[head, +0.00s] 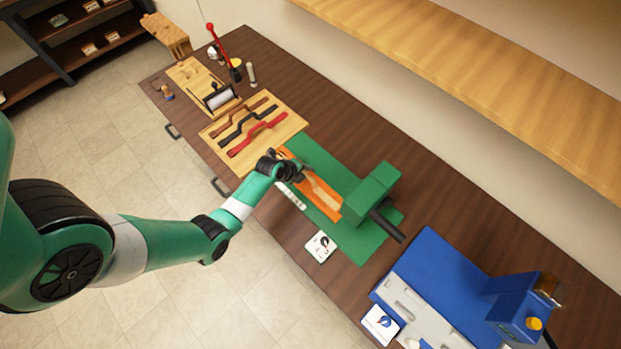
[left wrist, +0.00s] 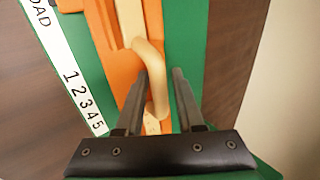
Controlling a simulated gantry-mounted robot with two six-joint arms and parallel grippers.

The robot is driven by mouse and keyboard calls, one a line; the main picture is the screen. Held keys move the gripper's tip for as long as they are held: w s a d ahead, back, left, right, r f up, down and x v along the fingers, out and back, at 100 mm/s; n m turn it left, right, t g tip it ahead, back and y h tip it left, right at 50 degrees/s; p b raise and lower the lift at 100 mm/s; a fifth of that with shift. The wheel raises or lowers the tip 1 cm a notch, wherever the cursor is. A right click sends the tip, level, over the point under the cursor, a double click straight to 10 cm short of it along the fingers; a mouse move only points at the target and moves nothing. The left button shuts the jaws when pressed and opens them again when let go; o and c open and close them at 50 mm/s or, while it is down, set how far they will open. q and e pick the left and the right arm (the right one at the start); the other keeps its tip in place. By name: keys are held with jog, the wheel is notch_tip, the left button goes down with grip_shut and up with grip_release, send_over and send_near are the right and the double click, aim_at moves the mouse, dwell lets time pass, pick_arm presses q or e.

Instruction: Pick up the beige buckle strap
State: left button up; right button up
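The beige buckle strap (head: 321,188) lies along an orange holder (head: 330,198) on the green base. It also shows in the left wrist view (left wrist: 153,58), where its curved end runs between my fingers. My left gripper (head: 287,166) is over the near-left end of the holder. In the left wrist view the left gripper (left wrist: 160,73) has its two fingers apart, one on each side of the curved end. I cannot tell whether either finger touches the strap. My right gripper is not in view.
A green machine block (head: 370,193) with a dark handle stands at the holder's far end. A wooden board (head: 277,127) with brown, black and red straps lies behind the left gripper. A blue machine (head: 440,275) stands at the right. A white card (head: 320,246) lies in front.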

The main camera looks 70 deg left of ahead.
aim_at(305, 172)
pick_arm(q)
jog(key=shift+s, duration=0.1)
jog(key=shift+c, duration=0.5)
grip_shut()
jog(key=shift+r, duration=0.1)
notch_tip(305, 172, up, 10)
jog(key=p, duration=0.9)
